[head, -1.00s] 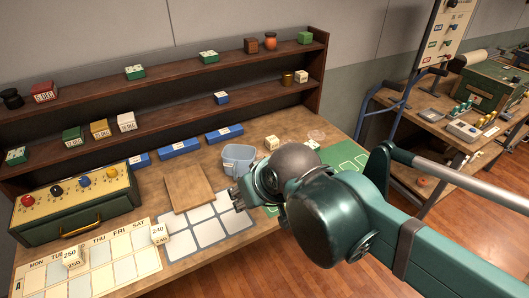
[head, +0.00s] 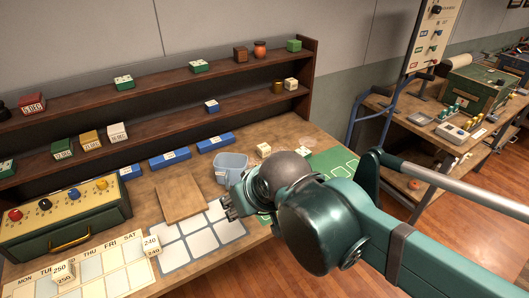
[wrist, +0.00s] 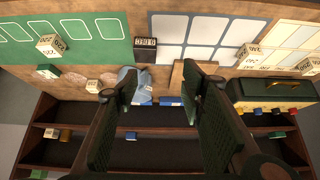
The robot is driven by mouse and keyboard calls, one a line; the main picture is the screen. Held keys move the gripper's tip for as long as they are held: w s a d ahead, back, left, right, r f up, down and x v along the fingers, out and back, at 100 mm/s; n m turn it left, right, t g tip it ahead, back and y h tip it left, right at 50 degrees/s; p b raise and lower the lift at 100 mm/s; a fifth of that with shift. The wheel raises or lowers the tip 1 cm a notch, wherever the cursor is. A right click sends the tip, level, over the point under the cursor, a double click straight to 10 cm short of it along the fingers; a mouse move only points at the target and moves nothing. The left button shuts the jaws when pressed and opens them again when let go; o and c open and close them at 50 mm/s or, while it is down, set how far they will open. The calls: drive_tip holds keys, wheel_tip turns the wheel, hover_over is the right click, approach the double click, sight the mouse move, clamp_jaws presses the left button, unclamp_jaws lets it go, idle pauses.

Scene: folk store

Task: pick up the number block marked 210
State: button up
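I cannot read 210 on any block. In the wrist view a cream block (wrist: 51,45) with a blurred three-digit number stands on the green mat, and a smaller cream block (wrist: 94,86) stands on the table; the latter also shows in the head view (head: 263,150). Cream blocks marked 240 (head: 151,245) and 250 (head: 63,271) stand on the weekday chart. A dark block with a white label (wrist: 145,49) stands beside the pale grid. My gripper (wrist: 158,83) is open, with nothing between its fingers, above the table. In the head view my gripper (head: 227,208) hangs by the grid, its fingers small.
A blue bin (head: 231,169) and a wooden board (head: 181,198) are on the table near my gripper. A green control box (head: 65,230) stands at left. Two shelves (head: 190,122) with several blocks line the back. Much of the grid (head: 180,257) is clear.

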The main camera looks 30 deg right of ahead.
drive_tip(key=shift+o, duration=0.9)
drive_tip(key=w+d+r+n+g+h+p, duration=0.15)
drive_tip(key=w+d+r+n+p, duration=0.3)
drive_tip(key=w, duration=0.55)
drive_tip(key=n+g+h+p, duration=0.3)
drive_tip(key=n+g+p, duration=0.3)
drive_tip(key=n+p, duration=0.65)
hover_over(264, 150)
drive_tip(key=w+a+b, duration=0.2)
wheel_tip(264, 150, down, 13)
drive_tip(key=n, duration=0.1)
drive_tip(key=shift+d+f, duration=0.15)
drive_tip(key=shift+t, duration=0.25)
